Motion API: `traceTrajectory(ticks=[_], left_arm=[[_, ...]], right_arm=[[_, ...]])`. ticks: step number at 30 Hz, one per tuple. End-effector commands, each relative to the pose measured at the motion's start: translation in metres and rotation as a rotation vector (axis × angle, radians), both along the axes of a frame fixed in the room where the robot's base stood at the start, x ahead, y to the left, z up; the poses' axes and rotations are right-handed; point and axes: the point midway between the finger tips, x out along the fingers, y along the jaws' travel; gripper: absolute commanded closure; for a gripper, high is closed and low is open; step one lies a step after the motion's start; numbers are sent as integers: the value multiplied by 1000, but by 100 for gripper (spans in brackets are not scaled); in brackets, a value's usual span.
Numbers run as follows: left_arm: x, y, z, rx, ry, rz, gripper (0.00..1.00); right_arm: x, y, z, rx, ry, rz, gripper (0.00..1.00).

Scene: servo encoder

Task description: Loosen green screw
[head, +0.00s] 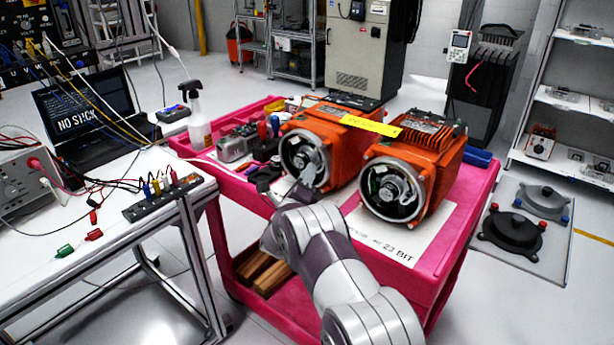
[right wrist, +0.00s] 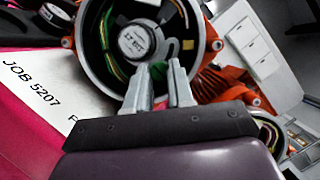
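Two orange servo motors stand on the pink cart, the left motor (head: 338,138) and the right motor (head: 413,168), each with an open round end facing me. My right gripper (head: 308,178) is in front of the left motor's open end. In the right wrist view my right gripper (right wrist: 159,74) has its two fingers apart, pointing into the housing below a silver round encoder (right wrist: 137,39) with a printed label. Green shows between and behind the fingertips; I cannot tell whether it is the green screw or a wire. My left gripper is not in view.
The pink cart (head: 440,262) carries a white printed sheet (head: 392,240), a yellow label (head: 357,124) and small tools left of the motors. A spray bottle (head: 197,120) stands at its back left. A white bench (head: 90,205) with a laptop (head: 85,112) is at left.

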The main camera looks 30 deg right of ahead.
Motion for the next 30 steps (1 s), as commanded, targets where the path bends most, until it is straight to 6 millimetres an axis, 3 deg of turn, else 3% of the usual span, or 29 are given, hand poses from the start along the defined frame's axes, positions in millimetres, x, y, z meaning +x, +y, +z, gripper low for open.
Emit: traceTrajectory(ticks=[11, 30], left_arm=[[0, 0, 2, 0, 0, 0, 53], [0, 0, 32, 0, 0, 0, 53]], right_arm=[[0, 0, 2, -31, 73, 2, 100], [-1, 0, 10, -245, 594, 3, 100]])
